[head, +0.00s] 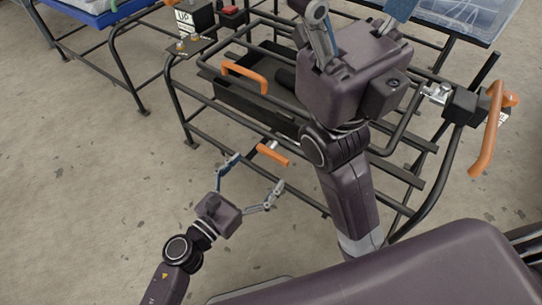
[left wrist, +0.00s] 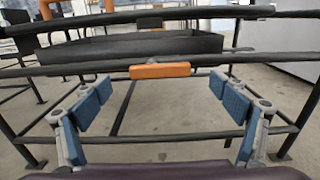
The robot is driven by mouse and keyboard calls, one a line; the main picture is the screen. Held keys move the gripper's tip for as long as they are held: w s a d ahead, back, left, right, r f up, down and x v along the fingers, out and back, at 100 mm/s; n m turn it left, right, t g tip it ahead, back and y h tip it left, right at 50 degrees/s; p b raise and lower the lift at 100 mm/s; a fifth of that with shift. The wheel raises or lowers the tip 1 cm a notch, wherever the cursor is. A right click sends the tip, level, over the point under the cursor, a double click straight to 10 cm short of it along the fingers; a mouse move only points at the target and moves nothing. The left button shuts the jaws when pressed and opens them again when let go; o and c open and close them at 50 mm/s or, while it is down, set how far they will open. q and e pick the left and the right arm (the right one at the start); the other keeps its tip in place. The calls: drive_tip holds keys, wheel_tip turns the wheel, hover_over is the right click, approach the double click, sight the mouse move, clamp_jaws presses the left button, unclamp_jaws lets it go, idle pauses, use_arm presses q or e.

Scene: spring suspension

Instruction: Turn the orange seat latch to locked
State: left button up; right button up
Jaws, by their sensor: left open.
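A short orange latch bar (head: 272,154) with a small silver fitting sits at the near side of the black tubular frame. In the left wrist view the orange bar (left wrist: 160,70) lies level along the front rail, near the middle between the fingers. My left gripper (head: 254,174) is open and empty, its fingers pointing at the bar from the near side. In the left wrist view the gripper (left wrist: 165,98) shows its blue pads wide apart, with the bar a little beyond them. My right gripper (head: 360,14) is over the frame; its fingertips are cut off by the top edge.
An orange handle (head: 244,77) stands at the black tray (head: 228,98). A long orange lever (head: 486,132) stands at the frame's right end. A black box (head: 196,20) marked "UP" is at upper left. Bare floor (head: 75,200) lies at left.

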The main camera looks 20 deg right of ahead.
sight(271, 156)
use_arm(q)
drive_tip(key=x, duration=0.7)
drive_tip(key=shift+b, duration=0.4)
drive_tip(key=c, duration=1.2)
